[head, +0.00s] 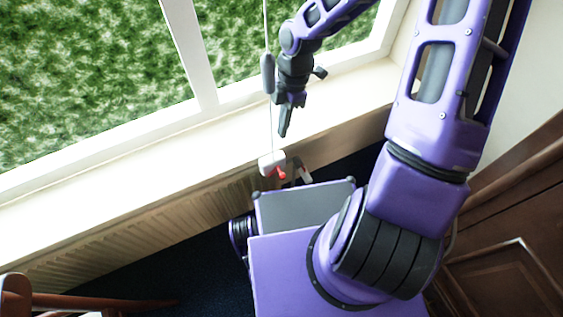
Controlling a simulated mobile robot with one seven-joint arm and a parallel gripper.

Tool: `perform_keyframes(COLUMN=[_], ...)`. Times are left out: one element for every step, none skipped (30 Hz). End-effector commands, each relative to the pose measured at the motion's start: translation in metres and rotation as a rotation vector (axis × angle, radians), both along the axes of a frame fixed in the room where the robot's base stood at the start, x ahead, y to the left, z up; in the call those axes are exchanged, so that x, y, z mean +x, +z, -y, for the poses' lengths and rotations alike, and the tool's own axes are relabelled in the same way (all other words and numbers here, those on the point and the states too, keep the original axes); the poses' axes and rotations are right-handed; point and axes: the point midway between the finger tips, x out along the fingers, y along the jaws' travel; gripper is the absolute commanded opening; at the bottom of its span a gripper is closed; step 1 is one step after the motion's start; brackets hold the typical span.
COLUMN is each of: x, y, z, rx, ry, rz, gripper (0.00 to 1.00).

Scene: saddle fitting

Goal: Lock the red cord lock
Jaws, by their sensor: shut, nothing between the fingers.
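The cord lock is a small white block (267,162) with a red part (279,174) on its lower right side. It sits at the front edge of the window sill, at the lower end of a thin pale cord (270,124). My gripper (284,131) is shut and empty, pointing down, above and slightly right of the white block and apart from it. A grey elongated piece (267,74) hangs on the cord, left of my wrist. Whether the red part is locked cannot be told.
A window with white frame bars (190,52) is behind the sill (120,178). A ribbed radiator (150,232) runs below it. A wooden chair part (70,301) is at lower left, and a dark wooden cabinet (515,240) stands at right.

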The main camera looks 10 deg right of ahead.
Motion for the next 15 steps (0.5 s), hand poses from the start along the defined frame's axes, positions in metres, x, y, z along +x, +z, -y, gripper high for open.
perform_keyframes(x=[0.0,0.0,0.0,0.0,0.0,-0.001,-0.001,-0.002,-0.003,-0.004,-0.006,-0.008,-0.009,-0.011,-0.012], y=[0.0,0.0,0.0,-0.001,-0.001,-0.003,-0.006,-0.008,-0.013,-0.017,-0.022,-0.03,-0.036,-0.042,-0.051], z=[0.0,0.0,0.0,0.0,0.0,-0.001,-0.001,-0.002,-0.002,-0.003,-0.004,-0.006,-0.007,-0.008,-0.01], rx=[0.001,0.0,0.0,0.0,0.0,0.0,0.001,0.001,0.001,0.001,0.001,0.001,0.001,0.001,0.002], ry=[-0.001,-0.002,-0.002,-0.002,-0.003,-0.003,-0.003,-0.003,-0.003,-0.001,-0.001,0.0,-0.001,-0.001,0.001], rz=[-0.001,-0.001,-0.001,-0.001,-0.002,-0.002,-0.003,-0.003,-0.003,-0.004,-0.004,-0.005,-0.006,-0.006,-0.005], gripper=[0.0,0.0,0.0,0.0,0.0,0.0,0.0,0.0,0.0,0.0,0.0,0.0,0.0,0.0,0.0])
